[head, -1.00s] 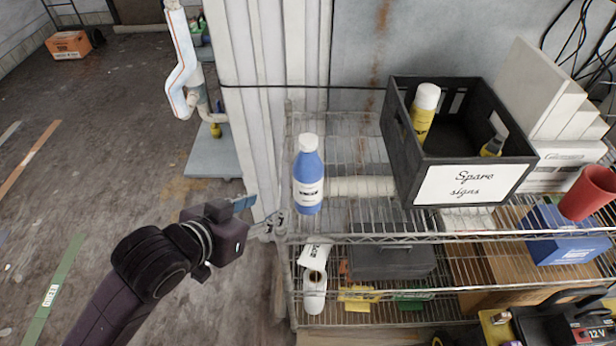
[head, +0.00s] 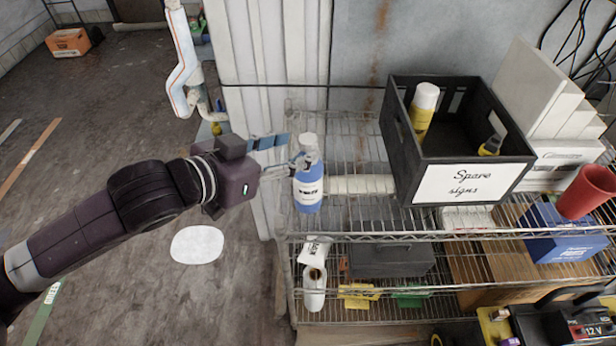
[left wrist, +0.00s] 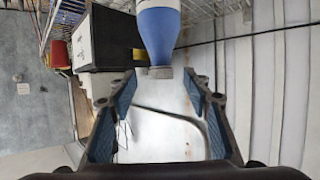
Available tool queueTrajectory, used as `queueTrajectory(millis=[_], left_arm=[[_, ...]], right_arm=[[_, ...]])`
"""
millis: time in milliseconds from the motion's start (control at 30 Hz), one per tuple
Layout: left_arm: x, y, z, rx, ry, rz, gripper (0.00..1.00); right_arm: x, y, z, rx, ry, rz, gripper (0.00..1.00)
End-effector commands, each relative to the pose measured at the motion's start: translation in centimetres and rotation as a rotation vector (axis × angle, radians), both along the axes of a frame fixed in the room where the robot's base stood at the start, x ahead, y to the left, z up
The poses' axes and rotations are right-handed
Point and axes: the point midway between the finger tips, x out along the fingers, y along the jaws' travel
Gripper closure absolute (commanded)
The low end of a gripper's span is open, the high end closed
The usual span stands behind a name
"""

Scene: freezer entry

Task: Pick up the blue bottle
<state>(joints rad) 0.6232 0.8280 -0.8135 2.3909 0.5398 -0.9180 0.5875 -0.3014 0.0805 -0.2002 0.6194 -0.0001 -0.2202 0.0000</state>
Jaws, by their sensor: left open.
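The blue bottle (head: 308,190) has a white cap and a white label and stands upright on the top wire shelf, near its left end. My left gripper (head: 296,160) is open at the bottle's upper part, coming from the left, with a finger overlapping it in the head view. In the left wrist view the bottle (left wrist: 159,28) appears cap-down at the top, its cap between the spread fingertips (left wrist: 160,80). I cannot tell whether a finger touches it. My right gripper is not in view.
A black crate (head: 478,183) labelled "Spare signs" stands right of the bottle, holding a yellow bottle (head: 422,118). A white roll (head: 360,186) lies between them. A corrugated wall (head: 265,60) rises behind. A red cup (head: 588,192) sits far right.

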Motion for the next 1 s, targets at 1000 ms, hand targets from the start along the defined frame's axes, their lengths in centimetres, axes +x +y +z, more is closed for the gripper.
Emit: queueTrajectory(millis=[1000], left_arm=[[3.6, -2.9, -1.2, 0.001, -0.001, 0.001, 0.92]], right_arm=[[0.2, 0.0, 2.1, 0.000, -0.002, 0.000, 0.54]])
